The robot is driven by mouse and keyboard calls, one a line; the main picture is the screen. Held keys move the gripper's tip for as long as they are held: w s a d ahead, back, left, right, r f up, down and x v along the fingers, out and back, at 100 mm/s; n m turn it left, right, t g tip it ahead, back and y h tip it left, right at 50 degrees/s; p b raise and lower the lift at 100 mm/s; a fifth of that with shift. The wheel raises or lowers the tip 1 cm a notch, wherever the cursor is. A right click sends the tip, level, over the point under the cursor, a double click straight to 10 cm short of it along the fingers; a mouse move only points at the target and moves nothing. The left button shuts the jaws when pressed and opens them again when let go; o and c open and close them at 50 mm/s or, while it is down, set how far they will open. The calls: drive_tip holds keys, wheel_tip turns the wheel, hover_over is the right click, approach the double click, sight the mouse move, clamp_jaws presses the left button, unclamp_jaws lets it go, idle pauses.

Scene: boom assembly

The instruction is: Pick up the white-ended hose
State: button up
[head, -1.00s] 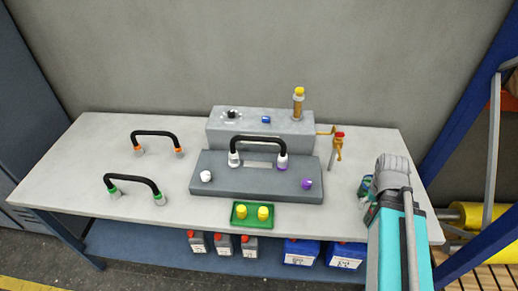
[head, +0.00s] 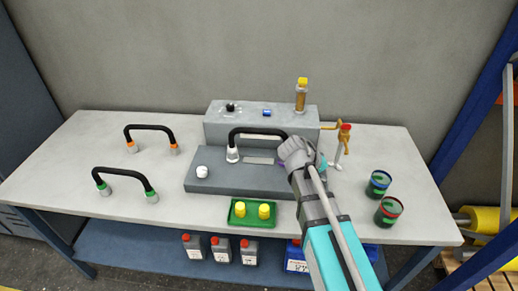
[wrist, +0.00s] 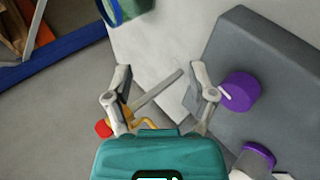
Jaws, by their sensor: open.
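The white-ended hose (head: 258,131) is a black arched hose standing on the grey stepped block. Its left end is a white fitting (head: 232,155). Its right end is hidden behind my arm in the head view; a purple fitting (wrist: 257,158) shows at the bottom right of the wrist view. My gripper (wrist: 160,85) is open and empty, with its fingers spread over the table beside the block. A purple knob (wrist: 240,91) on the block is just right of the fingers. In the head view, my wrist covers the block's right end.
An orange tap with a red top (head: 345,130) stands close to my gripper. Two dark cups (head: 378,184) (head: 388,210) stand at the right. A green tray (head: 234,221) is in front of the block. Orange-ended (head: 150,128) and green-ended (head: 123,171) hoses stand at the left.

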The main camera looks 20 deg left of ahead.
sight(253, 133)
drive_tip(key=a+n+t+b, duration=0.1)
drive_tip(key=a+t+b, duration=0.1)
drive_tip(key=a, duration=0.3)
drive_tip(key=a+n+t+h+b, duration=0.1)
drive_tip(key=a+t, duration=0.1)
drive_tip(key=a, duration=0.4)
drive_tip(key=w+a+r+n+t+h+b, duration=0.1)
drive_tip(key=a+t+b, duration=0.1)
drive_tip(key=a, duration=0.4)
drive_tip(key=shift+a+b, duration=0.2)
drive_tip(key=shift+b, duration=0.15)
drive_tip(key=s+a+r+n+t+b, duration=0.1)
drive_tip(key=s+a+t+b, duration=0.1)
drive_tip(key=a, duration=0.6)
drive_tip(key=s+a+r+n+t+b, duration=0.1)
drive_tip(key=s+a+t, duration=0.3)
drive_tip(key=a, duration=0.5)
drive_tip(key=shift+s+r+y+b, duration=0.15)
drive_tip(key=shift+r+y+b, duration=0.15)
drive_tip(key=shift+r+b, duration=0.35)
drive_tip(key=shift+d+f, duration=0.1)
drive_tip(key=p+x, duration=0.1)
drive_tip(key=x, duration=0.6)
drive_tip(key=shift+w+d, duration=0.1)
drive_tip(key=shift+w, duration=0.2)
drive_tip(key=shift+w+d, duration=0.25)
drive_tip(key=shift+w, duration=0.15)
